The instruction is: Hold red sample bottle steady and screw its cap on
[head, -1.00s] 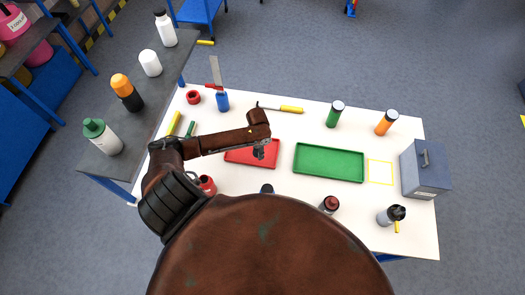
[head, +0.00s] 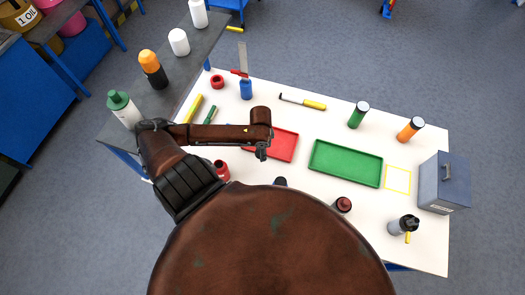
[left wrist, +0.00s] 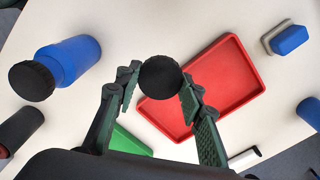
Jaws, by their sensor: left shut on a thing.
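A red, open-topped container (head: 222,170), likely the red sample bottle, stands near the table's front left, partly behind my left arm. My left gripper (head: 262,152) is above the red tray's near left part, apart from the container. In the left wrist view, its fingers (left wrist: 158,88) are closed on a round black cap (left wrist: 160,77). The red container cannot be made out in the left wrist view. My right gripper is not in view.
The red tray (head: 284,146) and green tray (head: 346,163) lie mid-table. A blue bottle with a black cap (left wrist: 72,58) stands near the gripper. A dark bottle with a red top (head: 343,204) stands at the front. A grey toolbox (head: 442,185) is at right.

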